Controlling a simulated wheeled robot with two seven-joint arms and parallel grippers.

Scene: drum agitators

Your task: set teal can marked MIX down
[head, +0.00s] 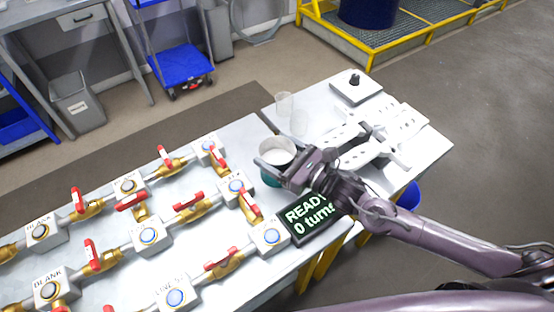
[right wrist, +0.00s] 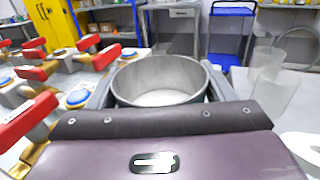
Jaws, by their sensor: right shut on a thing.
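The can (head: 276,153) is open-topped with a pale inside, and a bit of teal shows low on its side. My right gripper (head: 294,170) is shut on it; in the right wrist view the can (right wrist: 160,82) sits upright between the two fingers, its rim grey and its inside pale. The MIX mark is hidden. I cannot tell whether the can's base touches the table (head: 240,150). My left gripper is not in view.
A display (head: 308,218) reading "READY 0 turns" lies just below the gripper. Clear cups (head: 284,104) stand behind the can. White slotted racks (head: 400,122) and a grey plate with a black knob (head: 355,88) lie to the right. Pipes with red-handled valves (head: 190,203) fill the left.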

